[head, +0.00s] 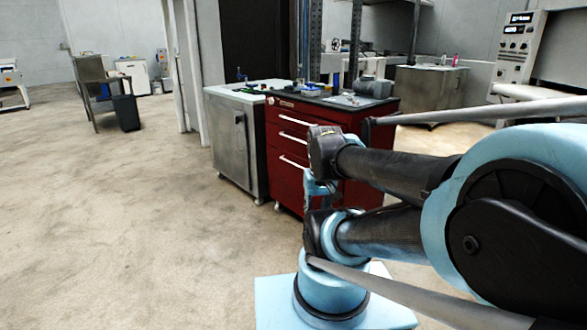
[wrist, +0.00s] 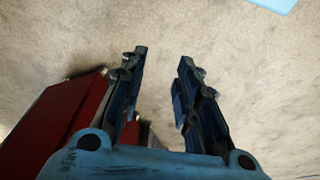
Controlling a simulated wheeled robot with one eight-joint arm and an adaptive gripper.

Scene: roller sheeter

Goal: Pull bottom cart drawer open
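The red cart (head: 357,193) stands in the middle of the head view, with a dark top and drawers on its front. White bar handles show on the drawer fronts; the lowest visible one (head: 293,162) sits on the bottom drawer (head: 286,185). The drawers look closed. My arm hides part of the cart. In the wrist view, my gripper (wrist: 164,58) points at the floor with its fingers apart and nothing between them. A red part of the cart (wrist: 50,125) lies left of the fingers, apart from the fingertips.
A grey metal cabinet (head: 232,140) stands left of the red cart. Tools and a grey device (head: 372,87) lie on the cart top. The concrete floor (head: 130,220) in front and to the left is clear.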

